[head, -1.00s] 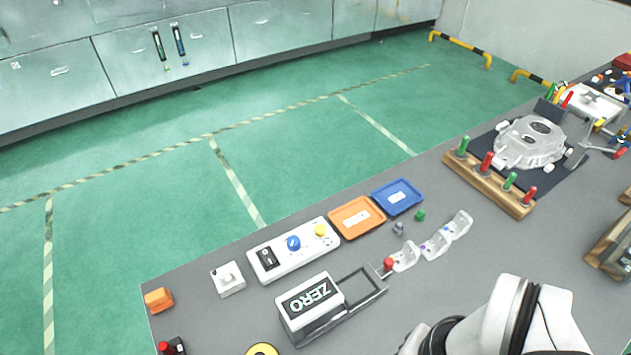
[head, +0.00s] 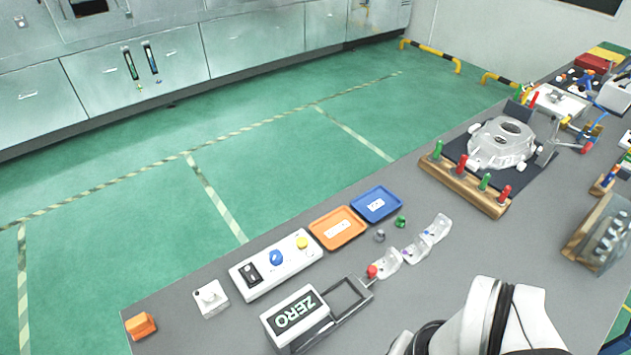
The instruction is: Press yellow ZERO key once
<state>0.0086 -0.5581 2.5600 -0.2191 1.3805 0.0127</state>
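A yellow round button (head: 303,242) sits at the right end of a white control box (head: 275,265) in the head view. A blue knob (head: 276,258) is beside it, and a dark switch panel (head: 250,272) is at the box's left end. A separate block with a white top (head: 292,301) carries a dark label reading ZERO; I see no yellow key on it. A white link of my arm (head: 480,318) enters at the bottom right. My gripper is outside the picture, so its opening and any contact are hidden.
A dark open frame with a red knob (head: 372,271) adjoins the ZERO block. White brackets (head: 417,250), an orange tray (head: 338,227) and a blue tray (head: 376,204) lie nearby. A white single-knob box (head: 210,298) stands left. A casting (head: 501,143) sits back right. Grey table is bare at centre right.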

